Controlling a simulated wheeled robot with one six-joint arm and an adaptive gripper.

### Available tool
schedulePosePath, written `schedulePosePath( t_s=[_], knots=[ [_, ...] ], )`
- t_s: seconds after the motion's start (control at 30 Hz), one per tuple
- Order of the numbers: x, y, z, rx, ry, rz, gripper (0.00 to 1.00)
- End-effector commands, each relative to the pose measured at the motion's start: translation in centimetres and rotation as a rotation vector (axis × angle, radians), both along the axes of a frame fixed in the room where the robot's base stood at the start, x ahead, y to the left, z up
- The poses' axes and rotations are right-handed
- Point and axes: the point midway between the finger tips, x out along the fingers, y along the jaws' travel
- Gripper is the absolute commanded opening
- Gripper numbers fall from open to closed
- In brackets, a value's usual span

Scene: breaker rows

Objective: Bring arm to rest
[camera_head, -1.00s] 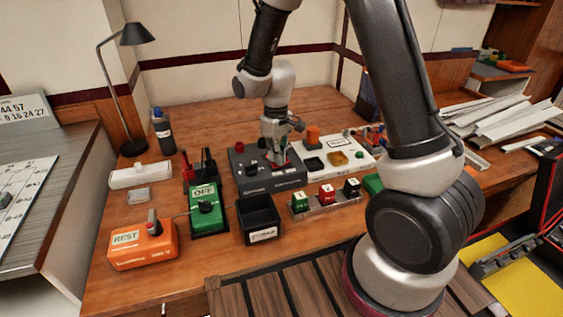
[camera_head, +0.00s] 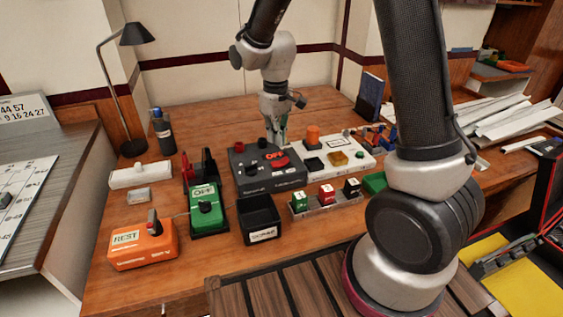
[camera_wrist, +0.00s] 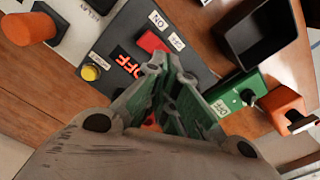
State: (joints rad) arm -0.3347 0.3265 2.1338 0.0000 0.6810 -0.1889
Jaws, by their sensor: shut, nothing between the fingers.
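My gripper (camera_head: 277,138) is shut and empty. In the head view it hangs pointing down, just behind the dark grey box with the red OFF display (camera_head: 268,170). In the wrist view my gripper (camera_wrist: 172,95) covers part of that grey box (camera_wrist: 185,62). The box's red switch (camera_wrist: 150,41) shows just past the fingertips. My arm rises from its base at the lower right and bends over the table, with the forearm reaching to the upper middle.
The wooden table (camera_head: 190,262) holds an orange REST box (camera_head: 143,248), a green OFF box (camera_head: 208,212), a black bin (camera_head: 259,217), coloured cubes (camera_head: 327,194) and a white panel (camera_head: 345,158). A lamp (camera_head: 122,90) and bottle (camera_head: 163,132) stand at the back left.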

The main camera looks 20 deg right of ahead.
Motion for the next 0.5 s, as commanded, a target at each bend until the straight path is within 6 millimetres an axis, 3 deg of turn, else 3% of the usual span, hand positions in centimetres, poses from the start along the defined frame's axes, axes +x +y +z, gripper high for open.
schedulePosePath(
  t_s=[0.33, 0.43, 0.5],
  knots=[
    [-0.5, -0.2, 0.0, -0.007, 0.019, -0.024, 0.00],
    [-2.8, -1.0, -0.7, -0.031, 0.085, -0.055, 0.00],
    [-5.1, -1.9, 0.4, -0.044, 0.113, -0.086, 0.00]
  ],
)
